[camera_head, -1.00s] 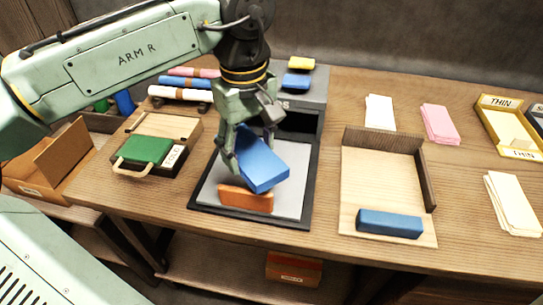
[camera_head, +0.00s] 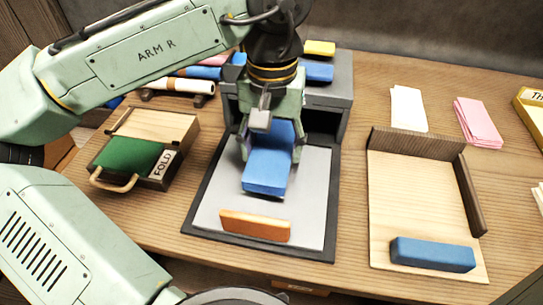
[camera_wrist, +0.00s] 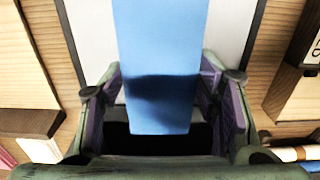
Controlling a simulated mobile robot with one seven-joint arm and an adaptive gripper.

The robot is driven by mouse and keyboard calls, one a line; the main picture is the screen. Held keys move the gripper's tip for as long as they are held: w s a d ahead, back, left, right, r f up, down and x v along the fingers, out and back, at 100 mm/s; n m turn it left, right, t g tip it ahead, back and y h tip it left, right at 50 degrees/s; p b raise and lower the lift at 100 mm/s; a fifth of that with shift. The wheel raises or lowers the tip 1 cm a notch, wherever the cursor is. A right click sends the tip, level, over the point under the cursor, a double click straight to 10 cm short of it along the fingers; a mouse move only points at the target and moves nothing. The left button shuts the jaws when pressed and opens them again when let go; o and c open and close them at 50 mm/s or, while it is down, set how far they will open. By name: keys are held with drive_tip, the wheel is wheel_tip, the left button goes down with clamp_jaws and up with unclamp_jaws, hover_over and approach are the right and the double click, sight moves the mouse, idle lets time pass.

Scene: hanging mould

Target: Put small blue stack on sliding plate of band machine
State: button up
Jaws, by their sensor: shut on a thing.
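The small blue stack (camera_head: 267,170) is held in my gripper (camera_head: 271,150), over the grey sliding plate (camera_head: 215,205) of the band machine (camera_head: 343,88). In the wrist view the blue stack (camera_wrist: 160,60) runs between both fingers of my gripper (camera_wrist: 160,110), which are shut on its sides. Its long side points from the machine's dark opening toward the front. I cannot tell whether its underside touches the plate. An orange block (camera_head: 255,225) stands across the plate's front part, apart from the stack.
A wooden corner tray (camera_head: 415,195) with a blue bar (camera_head: 432,254) stands to the right. A folding board with green pad (camera_head: 128,155) is at the left. White (camera_head: 408,110) and pink (camera_head: 478,122) stacks lie at the back right.

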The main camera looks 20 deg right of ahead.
sight(272, 149)
drive_tip(key=shift+f, duration=1.75)
drive_tip(key=shift+f, duration=0.1)
drive_tip(key=o, duration=1.2)
wheel_tip(272, 149, up, 12)
drive_tip(key=shift+r, duration=0.15)
